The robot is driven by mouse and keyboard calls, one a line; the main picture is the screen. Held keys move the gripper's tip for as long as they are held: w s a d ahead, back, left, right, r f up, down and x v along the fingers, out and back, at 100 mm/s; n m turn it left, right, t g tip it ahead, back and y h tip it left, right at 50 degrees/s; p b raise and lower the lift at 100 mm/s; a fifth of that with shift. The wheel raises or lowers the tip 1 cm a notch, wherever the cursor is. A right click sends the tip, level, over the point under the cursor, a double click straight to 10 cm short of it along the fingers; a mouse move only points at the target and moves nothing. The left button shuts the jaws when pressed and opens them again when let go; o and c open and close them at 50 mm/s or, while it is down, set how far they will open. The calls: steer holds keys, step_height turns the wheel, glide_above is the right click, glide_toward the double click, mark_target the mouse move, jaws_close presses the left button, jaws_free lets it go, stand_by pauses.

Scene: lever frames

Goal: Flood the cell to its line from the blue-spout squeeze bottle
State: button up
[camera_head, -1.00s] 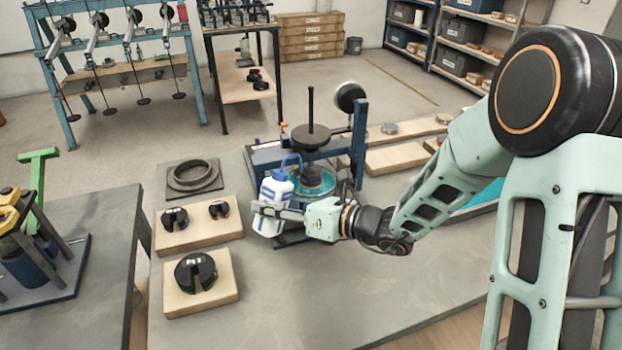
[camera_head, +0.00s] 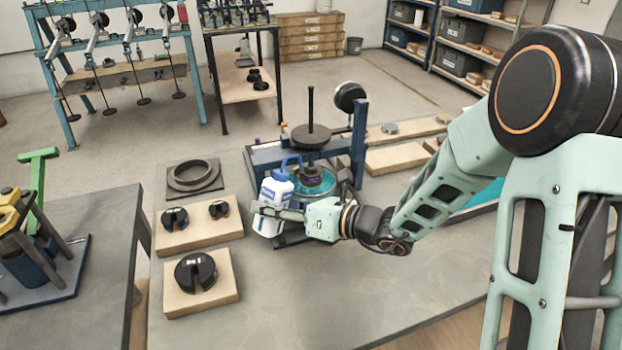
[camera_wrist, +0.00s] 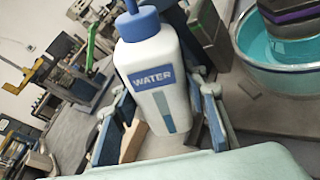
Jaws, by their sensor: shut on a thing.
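The squeeze bottle (camera_head: 274,207) is white with a blue cap and blue spout; it also shows in the wrist view (camera_wrist: 163,95), where its label reads WATER. My gripper (camera_head: 279,212) is shut on the bottle's body and holds it slightly tilted beside the cell. The cell (camera_head: 318,190) is a round bowl with turquoise liquid in it; in the wrist view its clear rim (camera_wrist: 283,75) stands right of the bottle, around a dark block. The spout bends toward the cell in the head view.
A blue frame (camera_head: 358,145) with a black weight on a rod (camera_head: 311,135) stands over the cell. Slotted black weights (camera_head: 196,272) lie on wooden boards at the left. A dark ring (camera_head: 193,175) lies behind them. The table's front is clear.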

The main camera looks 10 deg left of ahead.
mark_target(282, 190)
steer(key=shift+r, duration=0.15)
step_height(282, 190, up, 5)
steer(key=p, duration=0.4)
steer(key=shift+d, duration=0.1)
stand_by(0.5)
